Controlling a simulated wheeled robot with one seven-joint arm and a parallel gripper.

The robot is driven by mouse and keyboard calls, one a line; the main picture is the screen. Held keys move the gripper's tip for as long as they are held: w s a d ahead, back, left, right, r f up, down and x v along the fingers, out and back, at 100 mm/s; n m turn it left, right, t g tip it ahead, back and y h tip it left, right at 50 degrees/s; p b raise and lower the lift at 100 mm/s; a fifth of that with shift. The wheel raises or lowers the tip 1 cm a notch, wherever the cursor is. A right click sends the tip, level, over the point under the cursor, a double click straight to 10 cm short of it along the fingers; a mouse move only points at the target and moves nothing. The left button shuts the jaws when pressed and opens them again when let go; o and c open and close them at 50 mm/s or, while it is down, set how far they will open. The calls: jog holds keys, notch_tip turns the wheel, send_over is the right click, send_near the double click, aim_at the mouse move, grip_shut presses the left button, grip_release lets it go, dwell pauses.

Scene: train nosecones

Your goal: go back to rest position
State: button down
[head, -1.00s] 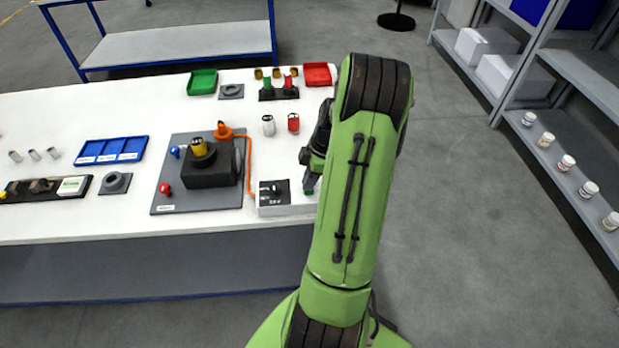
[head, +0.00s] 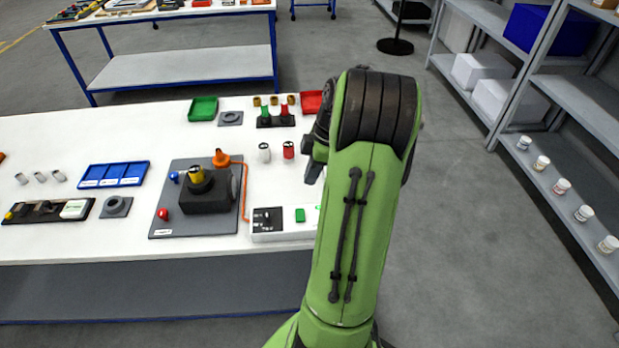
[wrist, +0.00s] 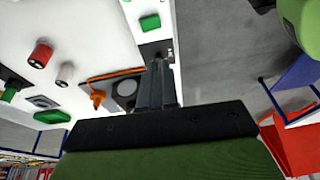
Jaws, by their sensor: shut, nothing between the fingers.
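My gripper (head: 312,171) is partly hidden behind my green arm in the head view, above the right end of the white table (head: 110,250). In the wrist view my gripper (wrist: 160,66) shows its dark fingers together, with nothing between them. Below it is a white box with a green button (head: 300,215), apart from the fingers. The green button (wrist: 150,23) also shows at the top of the wrist view.
A grey plate (head: 165,225) with a black block and orange plug lies left of the box. A white cylinder (head: 264,152) and a red cylinder (head: 289,150) stand behind the box. Shelves (head: 560,190) stand at the right, with open floor before them.

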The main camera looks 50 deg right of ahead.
dwell(0.4)
jog(key=w+a+r+m+h, duration=0.1)
jog(key=a+r+m, duration=0.1)
jog(key=a+r, duration=0.5)
jog(key=w+a+r+m+h, duration=0.1)
jog(key=w+a+r+h, duration=0.1)
jog(key=a, duration=0.9)
jog(key=s+a+r+m+t, duration=0.1)
jog(key=s+a+m+t, duration=0.2)
jog(key=s+a, duration=0.8)
jog(key=shift+a+r+m, duration=0.3)
jog(key=shift+a+m, duration=0.2)
jog(key=shift+m, duration=0.6)
